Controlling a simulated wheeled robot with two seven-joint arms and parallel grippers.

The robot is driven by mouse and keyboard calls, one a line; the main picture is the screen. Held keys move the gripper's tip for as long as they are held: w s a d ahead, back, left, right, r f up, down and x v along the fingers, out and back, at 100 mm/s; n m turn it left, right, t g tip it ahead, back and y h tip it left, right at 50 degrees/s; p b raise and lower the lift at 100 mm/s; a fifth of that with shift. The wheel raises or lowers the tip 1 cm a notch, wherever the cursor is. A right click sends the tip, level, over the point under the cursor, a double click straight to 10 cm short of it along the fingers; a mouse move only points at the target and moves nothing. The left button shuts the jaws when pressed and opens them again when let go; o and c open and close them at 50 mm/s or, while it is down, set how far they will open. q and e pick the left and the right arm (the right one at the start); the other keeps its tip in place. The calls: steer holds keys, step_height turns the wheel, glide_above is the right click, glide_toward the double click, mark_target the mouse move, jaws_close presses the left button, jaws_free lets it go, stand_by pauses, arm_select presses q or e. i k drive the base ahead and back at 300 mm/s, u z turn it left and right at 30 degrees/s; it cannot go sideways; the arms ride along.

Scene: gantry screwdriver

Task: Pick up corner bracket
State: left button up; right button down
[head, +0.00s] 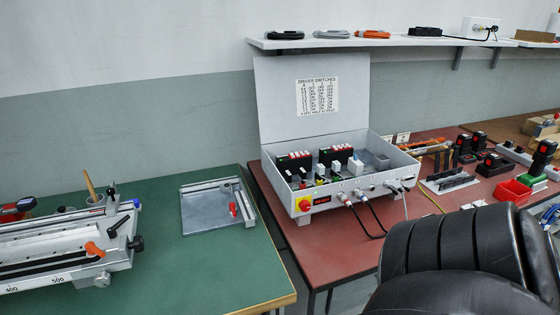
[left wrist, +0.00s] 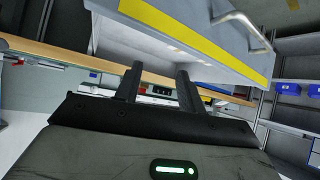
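I cannot pick out a corner bracket for certain in either view. On the green table in the head view lies a flat grey plate (head: 208,212) with raised rails along two sides and a red clamp handle (head: 233,209). My left gripper (left wrist: 158,78) shows in the left wrist view with its two dark fingers apart and nothing between them. It is away from the tables seen in the head view. My right gripper is in neither view.
A long slotted fixture (head: 62,252) stands on the green table (head: 170,275) at left. An open control box (head: 340,190) with cables sits on the red table (head: 285,188). A yellow-striped grey body (left wrist: 205,45) is beyond my left fingers.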

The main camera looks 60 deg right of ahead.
mark_target(226, 188)
steer(key=u, duration=1.55)
steer(key=k, duration=1)
steer(key=z, duration=1.4)
